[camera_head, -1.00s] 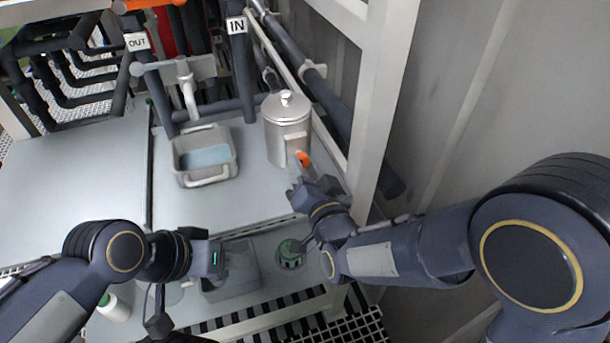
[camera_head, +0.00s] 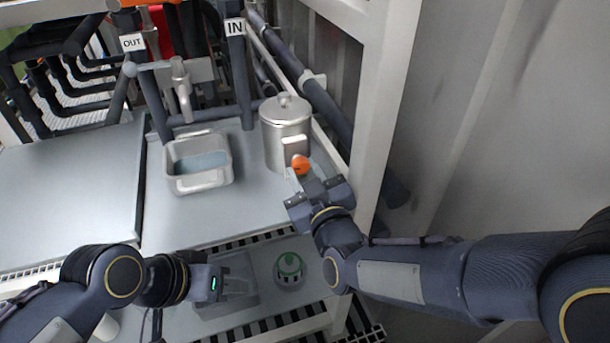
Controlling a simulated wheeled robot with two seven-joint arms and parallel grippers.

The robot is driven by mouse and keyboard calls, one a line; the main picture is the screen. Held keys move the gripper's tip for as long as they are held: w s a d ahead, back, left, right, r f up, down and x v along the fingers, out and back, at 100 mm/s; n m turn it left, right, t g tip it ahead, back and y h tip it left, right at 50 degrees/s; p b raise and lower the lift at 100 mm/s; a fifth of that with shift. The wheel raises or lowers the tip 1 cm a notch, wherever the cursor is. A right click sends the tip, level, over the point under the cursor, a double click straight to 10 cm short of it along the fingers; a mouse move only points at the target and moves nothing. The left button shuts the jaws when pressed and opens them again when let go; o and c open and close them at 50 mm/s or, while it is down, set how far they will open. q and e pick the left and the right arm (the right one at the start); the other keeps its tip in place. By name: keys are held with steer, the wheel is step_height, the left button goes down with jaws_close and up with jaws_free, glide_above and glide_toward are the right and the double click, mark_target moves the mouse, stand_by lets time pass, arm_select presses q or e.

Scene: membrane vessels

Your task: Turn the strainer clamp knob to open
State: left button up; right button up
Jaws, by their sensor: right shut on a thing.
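The strainer is a lidded steel pot (camera_head: 286,130) at the back right of the counter, against the white post. Its orange clamp knob (camera_head: 300,163) is low on the front right side of the pot. My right gripper (camera_head: 302,178) reaches up to the knob from the front and is shut on it; the fingertips are partly hidden. My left gripper (camera_head: 232,283) is well away, low over a grey basin at the front. Its fingers are too unclear to tell whether it is open or shut.
A grey tub with bluish liquid (camera_head: 203,163) stands left of the pot, under a tap (camera_head: 181,85). A green-topped round fitting (camera_head: 289,267) is in the lower front shelf. The white post (camera_head: 375,100) stands close right of my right gripper. The left counter is clear.

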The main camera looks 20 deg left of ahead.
steer(key=n, duration=0.4)
steer(key=shift+n, duration=0.3)
steer(key=n, duration=0.4)
steer(key=shift+n+p, duration=0.3)
steer(key=shift+p, duration=0.05)
steer(key=o, duration=1)
steer(key=shift+c, duration=0.2)
steer(key=v, duration=0.8)
steer(key=shift+p, duration=0.3)
